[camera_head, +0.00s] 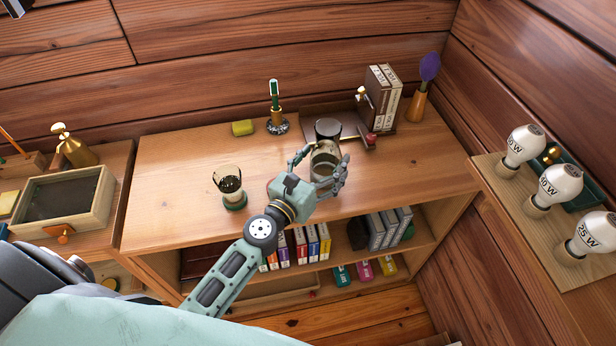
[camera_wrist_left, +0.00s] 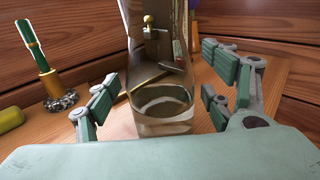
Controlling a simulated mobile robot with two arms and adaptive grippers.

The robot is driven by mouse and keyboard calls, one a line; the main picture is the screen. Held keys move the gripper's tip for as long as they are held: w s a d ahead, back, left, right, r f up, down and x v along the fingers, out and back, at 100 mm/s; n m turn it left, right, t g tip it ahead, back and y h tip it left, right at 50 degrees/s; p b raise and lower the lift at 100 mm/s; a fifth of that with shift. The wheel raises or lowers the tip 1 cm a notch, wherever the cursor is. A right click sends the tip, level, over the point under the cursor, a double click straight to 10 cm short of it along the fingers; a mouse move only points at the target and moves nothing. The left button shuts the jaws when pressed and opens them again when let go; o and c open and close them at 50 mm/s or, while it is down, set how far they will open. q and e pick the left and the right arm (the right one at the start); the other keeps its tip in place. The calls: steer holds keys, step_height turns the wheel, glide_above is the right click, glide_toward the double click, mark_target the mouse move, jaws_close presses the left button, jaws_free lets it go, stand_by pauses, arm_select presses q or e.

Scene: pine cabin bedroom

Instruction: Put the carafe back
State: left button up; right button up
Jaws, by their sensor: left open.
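The carafe (camera_head: 327,130), a clear glass vessel with a dark upper part, stands upright on the wooden shelf top. It also shows in the left wrist view (camera_wrist_left: 162,112), between the finger pairs. My left gripper (camera_head: 322,165) is open around the carafe, with fingers on both sides. In the left wrist view, gaps show between the green finger pads and the glass. The gripper partly hides the carafe's lower part in the head view. My right gripper is not in view.
A glass with dark contents (camera_head: 230,183) stands left on a green base. Behind are a yellow block (camera_head: 242,128), a pen stand (camera_head: 277,125), books (camera_head: 382,95) and a purple-topped vase (camera_head: 417,105). Bulbs (camera_head: 558,185) stand on the right shelf. The shelf's front right is clear.

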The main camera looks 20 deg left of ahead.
arm_select(q)
steer(key=s+b, duration=0.1)
steer(key=s, duration=0.2)
steer(key=s+a, duration=0.1)
steer(key=s, duration=0.2)
steer(key=s+b, duration=0.1)
steer(key=s, duration=0.2)
steer(key=shift+s+a+f+b, duration=0.1)
steer(key=shift+s+a+b, duration=0.05)
steer(key=shift+a+b, duration=0.2)
steer(key=shift+s+a, duration=0.1)
steer(key=shift+s, duration=0.45)
steer(key=shift+r, duration=0.2)
